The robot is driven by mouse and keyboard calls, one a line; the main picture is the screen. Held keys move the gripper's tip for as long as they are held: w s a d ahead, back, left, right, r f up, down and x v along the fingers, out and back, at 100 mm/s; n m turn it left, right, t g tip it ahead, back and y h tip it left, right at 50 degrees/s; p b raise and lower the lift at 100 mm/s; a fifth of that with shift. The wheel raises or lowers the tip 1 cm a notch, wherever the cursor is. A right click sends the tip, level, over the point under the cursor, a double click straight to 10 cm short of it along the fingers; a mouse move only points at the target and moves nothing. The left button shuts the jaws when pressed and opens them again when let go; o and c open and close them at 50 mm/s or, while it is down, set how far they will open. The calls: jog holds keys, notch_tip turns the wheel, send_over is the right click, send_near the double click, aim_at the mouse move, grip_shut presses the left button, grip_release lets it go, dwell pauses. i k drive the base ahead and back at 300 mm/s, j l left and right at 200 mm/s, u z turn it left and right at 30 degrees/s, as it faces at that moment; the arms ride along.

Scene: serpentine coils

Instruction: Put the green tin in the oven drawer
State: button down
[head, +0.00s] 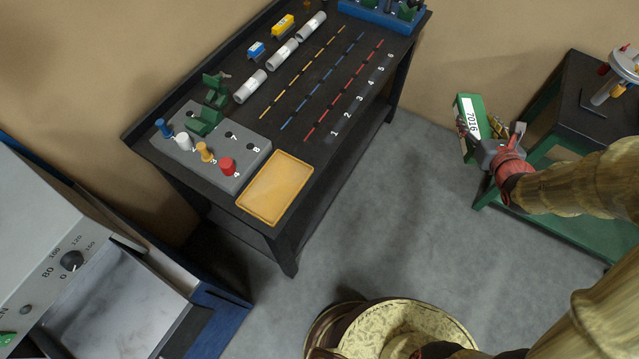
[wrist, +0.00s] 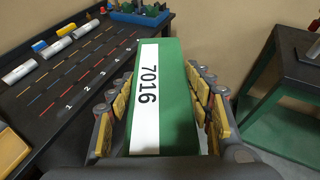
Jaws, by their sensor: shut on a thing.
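The green tin (head: 465,143) has a white label reading 7016. My gripper (head: 493,135) is shut on it and holds it in the air, between the black table and the green stand in the head view. In the wrist view the tin (wrist: 181,110) fills the middle, with the fingers of my gripper (wrist: 165,105) on both sides of it. The oven (head: 40,262) is at the lower left of the head view, with a dial and a green switch. Its open metal drawer (head: 118,310) shows below the dial panel, and I see nothing in it.
The black table (head: 345,172) carries a yellow tray (head: 275,187), a grey peg block (head: 235,172), white cylinders (head: 283,54) and coloured strips. A green-and-black stand (head: 565,110) is at the right. Grey floor (head: 390,215) lies open between table and stand.

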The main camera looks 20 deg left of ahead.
aim_at(146, 330)
jog(key=i+u, duration=0.15)
jog(key=u, duration=0.3)
jog(key=i+u, duration=0.15)
jog(key=u, duration=0.25)
jog(key=i+l+u, duration=0.1)
jog(key=u, duration=0.35)
jog(key=i+l+u, duration=0.15)
jog(key=u, duration=0.7)
jog(key=i+l+u, duration=0.15)
jog(key=u, duration=0.6)
jog(key=l+u, duration=0.15)
jog(key=u, duration=0.25)
jog(key=i, duration=0.05)
